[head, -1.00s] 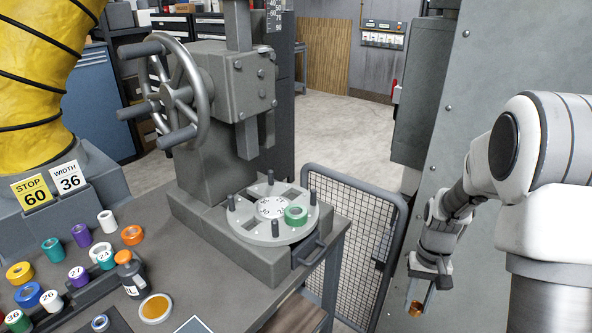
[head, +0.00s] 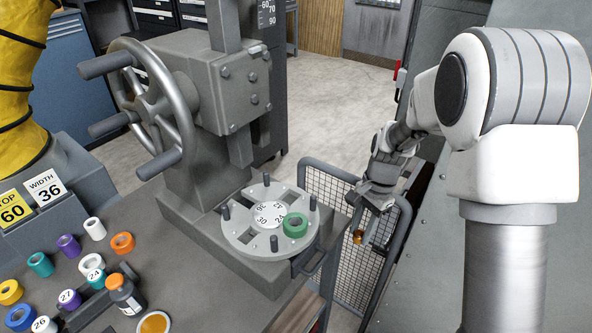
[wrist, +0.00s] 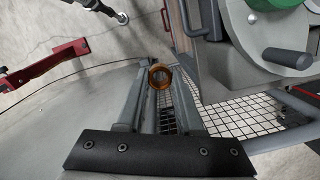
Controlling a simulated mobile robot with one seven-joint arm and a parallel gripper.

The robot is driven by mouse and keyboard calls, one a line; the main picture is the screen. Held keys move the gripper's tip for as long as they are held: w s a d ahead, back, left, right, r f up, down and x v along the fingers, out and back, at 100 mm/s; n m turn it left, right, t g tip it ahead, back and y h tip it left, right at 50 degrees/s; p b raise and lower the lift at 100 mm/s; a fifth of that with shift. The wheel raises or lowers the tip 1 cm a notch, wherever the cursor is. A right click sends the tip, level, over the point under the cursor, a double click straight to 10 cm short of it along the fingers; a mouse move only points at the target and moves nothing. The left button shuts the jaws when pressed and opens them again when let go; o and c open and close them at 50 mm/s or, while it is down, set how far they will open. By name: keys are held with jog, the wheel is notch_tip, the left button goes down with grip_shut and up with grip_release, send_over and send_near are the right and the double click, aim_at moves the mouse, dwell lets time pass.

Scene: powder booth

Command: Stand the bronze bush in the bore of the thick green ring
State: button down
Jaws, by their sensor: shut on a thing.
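The thick green ring (head: 295,225) lies on the round plate (head: 240,238) of the grey press, at the plate's right side; its bore faces up. In the wrist view its edge shows at the top right (wrist: 275,4). My gripper (head: 362,232) is to the right of the press, in front of the mesh guard, apart from the ring. It is shut on the bronze bush (wrist: 160,76), which sits between the fingertips with its open end showing in the wrist view. The bush also shows small in the head view (head: 357,237).
Dark upright pegs (head: 274,243) stand on the plate around the ring. A mesh guard (head: 335,215) stands right of the bench. Several coloured rings (head: 68,245), an orange-capped bottle (head: 125,294) and an amber dish (head: 154,324) occupy the bench at left. The handwheel (head: 150,110) overhangs it.

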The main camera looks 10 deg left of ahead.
jog(key=s+a+r+m+t+p, duration=0.2)
jog(key=a+r+m+p, duration=0.5)
jog(key=a+r+m, duration=0.6)
notch_tip(320, 180, down, 7)
jog(key=a+n+b, duration=0.2)
jog(key=b, duration=0.2)
jog(key=shift+y, duration=0.3)
jog(key=shift+f+b, duration=0.65)
jog(key=shift+f, duration=0.25)
jog(key=shift+c, duration=2.4)
grip_release()
jog(key=shift+r, duration=0.1)
notch_tip(320, 180, up, 17)
jog(key=d, duration=0.2)
jog(key=shift+d+b, duration=0.25)
jog(key=shift+b, duration=0.05)
